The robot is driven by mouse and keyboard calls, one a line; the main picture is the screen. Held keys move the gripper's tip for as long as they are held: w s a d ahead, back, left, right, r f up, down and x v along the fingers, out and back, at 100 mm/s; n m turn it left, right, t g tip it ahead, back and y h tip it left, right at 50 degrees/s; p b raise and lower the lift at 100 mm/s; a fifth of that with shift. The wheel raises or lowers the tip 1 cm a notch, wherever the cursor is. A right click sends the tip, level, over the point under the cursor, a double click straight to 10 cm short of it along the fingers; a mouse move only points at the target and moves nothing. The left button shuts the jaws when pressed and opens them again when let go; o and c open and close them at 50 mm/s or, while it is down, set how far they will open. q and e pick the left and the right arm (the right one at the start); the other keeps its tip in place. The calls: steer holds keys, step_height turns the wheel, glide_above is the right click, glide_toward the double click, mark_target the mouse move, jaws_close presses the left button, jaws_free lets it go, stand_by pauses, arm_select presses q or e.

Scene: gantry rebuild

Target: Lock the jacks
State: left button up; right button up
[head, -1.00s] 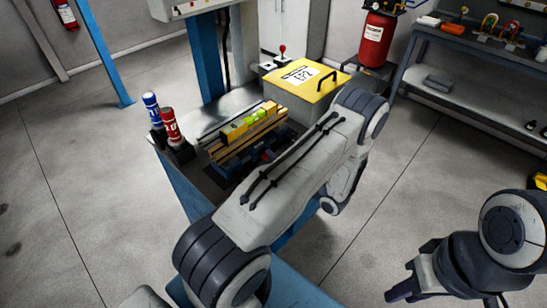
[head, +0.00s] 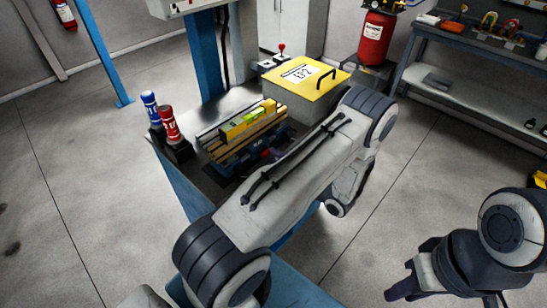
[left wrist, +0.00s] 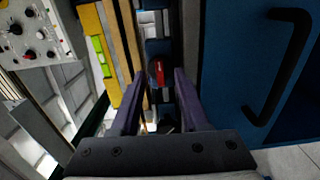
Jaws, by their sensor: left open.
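In the head view, a blue jack (head: 242,166) sits beneath a rail assembly (head: 224,151) on the bench, partly hidden by my left arm. A small red lever (head: 267,154) shows on it. In the left wrist view, a red lever (left wrist: 158,72) on a blue body (left wrist: 158,48) lies ahead, between the lines of the fingers. My left gripper (left wrist: 154,84) is open, with nothing seen between its fingers. Its tips are hidden behind my arm in the head view. My right gripper (head: 402,291) is at the lower right, away from the bench; its opening is unclear.
A yellow level (head: 248,122) with a green vial lies on the rails. Blue (head: 151,107) and red (head: 169,124) cans stand at the bench's left corner. A yellow-topped box (head: 303,76) sits behind. A blue panel (left wrist: 235,80) with a black handle is close right in the wrist view.

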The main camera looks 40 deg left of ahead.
arm_select(q)
steer(key=d+b, duration=0.2)
steer(key=d, duration=0.6)
steer(key=shift+s+d, duration=0.3)
steer(key=shift+d, duration=0.05)
steer(key=s+d+r+n+h, duration=0.7)
steer(key=s+d+n+h, duration=0.2)
steer(key=n, duration=0.6)
steer(key=s+d+r+n+g+h, duration=0.1)
steer(key=s+d+r+n+h, duration=0.6)
steer(key=s+d+n+h, duration=0.3)
steer(key=s+d+n, duration=0.1)
steer(key=d+n, duration=0.3)
steer(key=shift+s+n, duration=0.4)
steer(key=shift+a+r, duration=0.1)
